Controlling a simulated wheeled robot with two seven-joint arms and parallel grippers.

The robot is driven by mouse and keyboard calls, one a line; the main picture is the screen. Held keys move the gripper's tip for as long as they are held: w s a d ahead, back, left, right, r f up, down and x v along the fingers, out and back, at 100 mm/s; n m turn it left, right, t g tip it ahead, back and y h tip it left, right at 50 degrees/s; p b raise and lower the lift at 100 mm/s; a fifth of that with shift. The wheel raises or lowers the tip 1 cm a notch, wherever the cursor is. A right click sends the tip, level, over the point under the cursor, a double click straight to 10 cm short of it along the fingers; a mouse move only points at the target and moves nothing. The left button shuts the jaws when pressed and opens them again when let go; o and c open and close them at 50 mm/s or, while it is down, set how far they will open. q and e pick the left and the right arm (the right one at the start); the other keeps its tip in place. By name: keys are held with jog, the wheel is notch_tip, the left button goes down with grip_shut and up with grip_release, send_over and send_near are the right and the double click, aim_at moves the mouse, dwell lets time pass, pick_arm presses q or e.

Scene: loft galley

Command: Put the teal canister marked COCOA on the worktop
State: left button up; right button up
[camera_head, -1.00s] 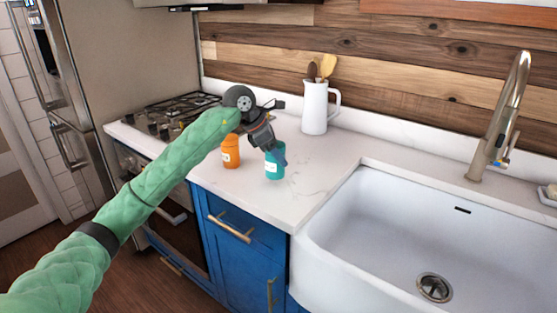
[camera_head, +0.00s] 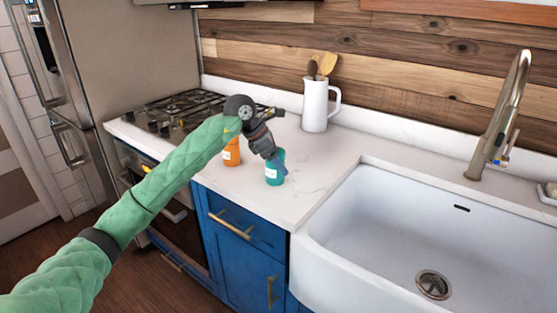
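The teal canister (camera_head: 273,178), with a white label too small to read, is upright at the worktop's front part. It appears to rest on the white worktop (camera_head: 316,172). My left gripper (camera_head: 275,160) reaches down from above and behind to the canister's upper part. A bluish finger shows against its right side. The other finger is hidden, so I cannot tell whether the gripper is closed on it. My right gripper is not in view.
An orange canister (camera_head: 231,153) stands just left, partly behind my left arm. A white jug (camera_head: 315,106) with wooden utensils stands at the back. The gas hob (camera_head: 175,112) is left, the white sink (camera_head: 400,235) and tap (camera_head: 503,115) right. Worktop right of the teal canister is clear.

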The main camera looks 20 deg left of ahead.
pick_arm(q)
jog(key=shift+r, duration=0.2)
jog(key=b+v, duration=0.1)
jog(key=v, duration=0.4)
jog(key=shift+a+r, duration=0.25)
jog(key=v, duration=0.6)
jog(key=shift+b, duration=0.35)
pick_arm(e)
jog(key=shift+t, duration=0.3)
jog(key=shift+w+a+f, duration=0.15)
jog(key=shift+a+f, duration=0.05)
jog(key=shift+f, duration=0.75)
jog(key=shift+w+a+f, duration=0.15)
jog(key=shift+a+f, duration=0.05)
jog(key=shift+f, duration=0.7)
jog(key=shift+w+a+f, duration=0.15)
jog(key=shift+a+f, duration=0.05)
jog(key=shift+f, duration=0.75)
pick_arm(q)
jog(key=shift+s+r, duration=0.1)
jog(key=shift+s, duration=0.05)
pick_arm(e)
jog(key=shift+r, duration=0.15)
